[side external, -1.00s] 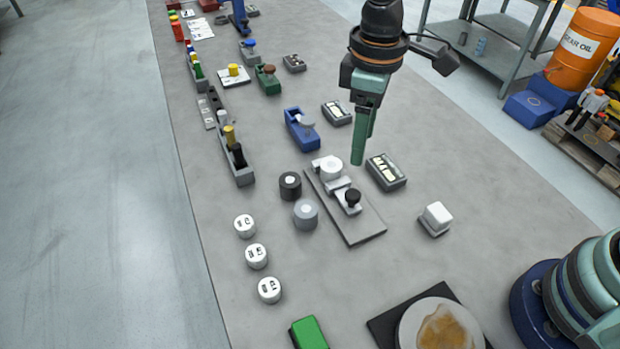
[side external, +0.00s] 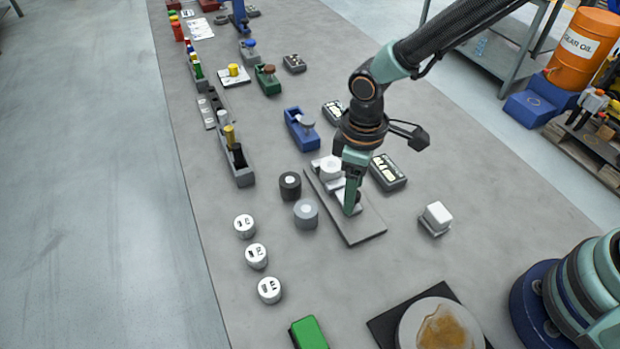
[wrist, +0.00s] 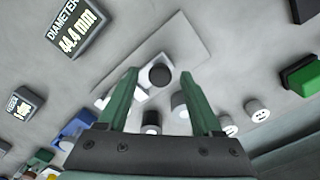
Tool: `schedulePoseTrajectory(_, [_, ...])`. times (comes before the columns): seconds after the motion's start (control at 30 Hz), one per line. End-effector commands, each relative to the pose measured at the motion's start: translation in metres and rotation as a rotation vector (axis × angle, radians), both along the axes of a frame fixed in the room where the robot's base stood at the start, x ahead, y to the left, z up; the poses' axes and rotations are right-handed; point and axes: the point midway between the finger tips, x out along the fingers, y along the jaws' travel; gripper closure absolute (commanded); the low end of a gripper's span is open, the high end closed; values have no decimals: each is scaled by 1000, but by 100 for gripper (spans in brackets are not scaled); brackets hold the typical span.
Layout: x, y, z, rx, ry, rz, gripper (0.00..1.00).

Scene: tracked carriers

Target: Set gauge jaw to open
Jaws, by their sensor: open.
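My gripper (side external: 351,207) is low over the plate. In the wrist view my gripper (wrist: 160,82) is open, its two green fingers on either side of the knob with gaps showing. I cannot tell whether either finger touches it.
A display (side external: 388,173) beside the gauge reads "DIAMETER 44.4 mm" in the wrist view (wrist: 75,30). Black (side external: 290,185) and grey (side external: 306,214) cylinders stand left of the plate. A white block (side external: 436,216) stands to the right.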

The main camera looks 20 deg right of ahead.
Motion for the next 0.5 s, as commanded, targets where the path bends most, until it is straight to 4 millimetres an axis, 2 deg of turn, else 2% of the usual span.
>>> schedulePoseTrajectory(0.23, [0, 0, -1, 0, 0, 0, 34])
schedulePoseTrajectory(0.37, [0, 0, -1, 0, 0, 0, 83])
schedulePoseTrajectory(0.4, [0, 0, -1, 0, 0, 0, 99])
schedulePoseTrajectory(0.5, [0, 0, 0, 0, 0, 0, 100])
